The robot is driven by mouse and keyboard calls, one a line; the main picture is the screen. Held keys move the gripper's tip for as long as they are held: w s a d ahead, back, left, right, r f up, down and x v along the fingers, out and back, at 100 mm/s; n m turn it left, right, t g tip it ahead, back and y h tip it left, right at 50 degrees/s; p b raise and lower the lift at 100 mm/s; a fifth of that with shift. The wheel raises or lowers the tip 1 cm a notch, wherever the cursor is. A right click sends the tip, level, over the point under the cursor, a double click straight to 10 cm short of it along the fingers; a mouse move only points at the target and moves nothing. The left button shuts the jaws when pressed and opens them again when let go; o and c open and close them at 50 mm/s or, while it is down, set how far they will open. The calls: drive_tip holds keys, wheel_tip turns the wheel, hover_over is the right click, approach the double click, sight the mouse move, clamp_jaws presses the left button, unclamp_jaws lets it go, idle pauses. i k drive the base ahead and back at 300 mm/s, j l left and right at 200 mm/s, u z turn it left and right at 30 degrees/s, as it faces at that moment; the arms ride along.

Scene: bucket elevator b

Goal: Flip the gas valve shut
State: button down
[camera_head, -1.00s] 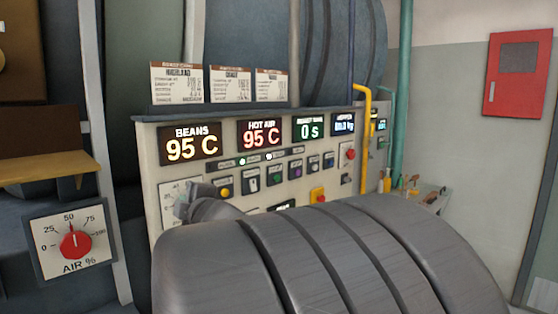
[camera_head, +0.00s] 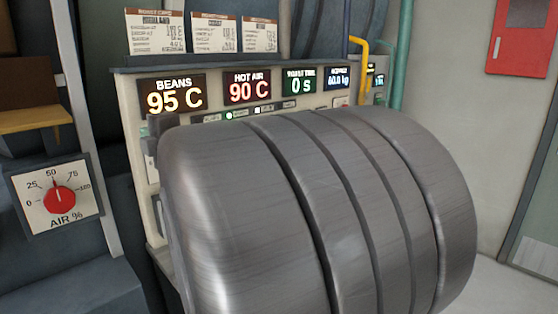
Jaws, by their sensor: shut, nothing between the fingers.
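A yellow pipe (camera_head: 362,50), which may be the gas line, bends down beside the right end of the control panel (camera_head: 128,95). Its lower part is hidden behind the large grey ribbed body of my arm. I cannot make out a valve handle on the pipe. My gripper's fingers do not show; the arm's bulk covers the middle and lower right of the view. A small dark grey part shows at the arm's left end, in front of the panel's left side, but I cannot tell what it is.
The panel displays read beans 95 C (camera_head: 172,96) and hot air 90 C (camera_head: 247,88). An air dial (camera_head: 60,198) stands at the left. A green pipe (camera_head: 402,50) runs near the yellow one. A red wall cabinet (camera_head: 522,38) hangs at the right. Floor shows at lower right.

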sight(368, 87)
drive_tip(key=i+l, duration=0.15)
drive_tip(key=l, duration=0.25)
drive_tip(key=i+l, duration=0.15)
drive_tip(key=l, duration=0.3)
drive_tip(key=i+l, duration=0.1)
drive_tip(key=l, duration=0.3)
drive_tip(key=i+l, duration=0.15)
drive_tip(key=l, duration=0.3)
drive_tip(key=i+l, duration=0.15)
drive_tip(key=l, duration=0.25)
drive_tip(key=i+l, duration=0.2)
drive_tip(key=l, duration=0.15)
drive_tip(key=i+l, duration=0.25)
drive_tip(key=l, duration=0.15)
drive_tip(key=i+l, duration=0.2)
drive_tip(key=l, duration=0.15)
drive_tip(key=i+l, duration=0.25)
drive_tip(key=i+l+u, duration=0.1)
drive_tip(key=l, duration=0.4)
drive_tip(key=i+l, duration=0.25)
drive_tip(key=i, duration=0.15)
drive_tip(key=i+l, duration=0.25)
drive_tip(key=i, duration=0.15)
drive_tip(key=i+l, duration=0.25)
drive_tip(key=i, duration=0.15)
